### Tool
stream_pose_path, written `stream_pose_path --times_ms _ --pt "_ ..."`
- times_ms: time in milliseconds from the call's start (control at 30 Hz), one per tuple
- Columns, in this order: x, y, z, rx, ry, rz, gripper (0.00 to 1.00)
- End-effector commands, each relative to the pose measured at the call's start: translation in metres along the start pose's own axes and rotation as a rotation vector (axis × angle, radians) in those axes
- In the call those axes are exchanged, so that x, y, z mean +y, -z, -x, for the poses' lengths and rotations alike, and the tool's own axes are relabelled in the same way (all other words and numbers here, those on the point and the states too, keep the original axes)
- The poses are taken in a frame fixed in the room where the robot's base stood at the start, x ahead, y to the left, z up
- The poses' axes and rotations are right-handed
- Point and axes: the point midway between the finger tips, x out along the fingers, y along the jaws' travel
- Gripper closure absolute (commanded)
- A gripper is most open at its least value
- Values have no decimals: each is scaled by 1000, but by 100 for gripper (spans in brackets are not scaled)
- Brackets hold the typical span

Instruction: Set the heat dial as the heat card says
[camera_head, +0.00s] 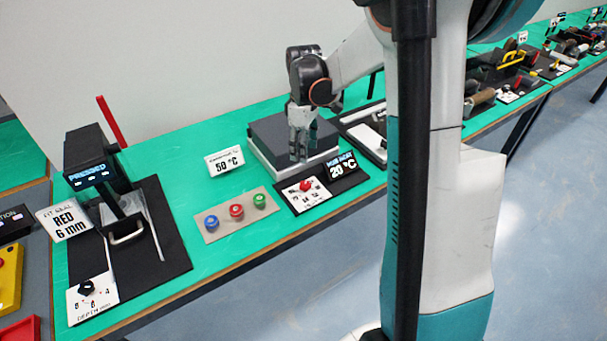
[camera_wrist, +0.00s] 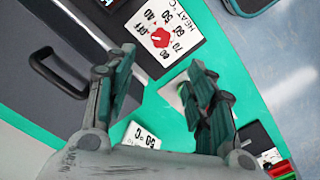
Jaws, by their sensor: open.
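The heat dial is a red knob (camera_head: 306,185) on a white scale plate in front of the grey heater box. In the wrist view the red knob (camera_wrist: 160,38) sits among printed marks from OFF up to 80; I cannot tell surely where it points. The heat card (camera_head: 225,162) reads 50 °C and stands left of the heater; it also shows in the wrist view (camera_wrist: 141,135). The heater display (camera_head: 342,165) reads 20 °C. My gripper (camera_head: 300,155) is open and empty, above the front of the heater box, behind and above the dial, apart from it.
Blue, red and green buttons (camera_head: 237,211) sit on a beige plate left of the dial. A black press (camera_head: 95,160) with a RED 6 mm card (camera_head: 64,219) stands farther left. The heater box (camera_head: 285,140) has a black handle (camera_wrist: 57,73) in the wrist view. Green table between is clear.

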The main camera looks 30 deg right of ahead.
Motion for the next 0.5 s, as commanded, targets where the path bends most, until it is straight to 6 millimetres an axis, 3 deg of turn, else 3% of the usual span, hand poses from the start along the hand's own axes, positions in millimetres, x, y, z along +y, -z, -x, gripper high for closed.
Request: stream_pose_path --times_ms 167,500 --pt "0 0 -23 0 0 0 50" --pt "0 0 -90 1 -1 -1 50"
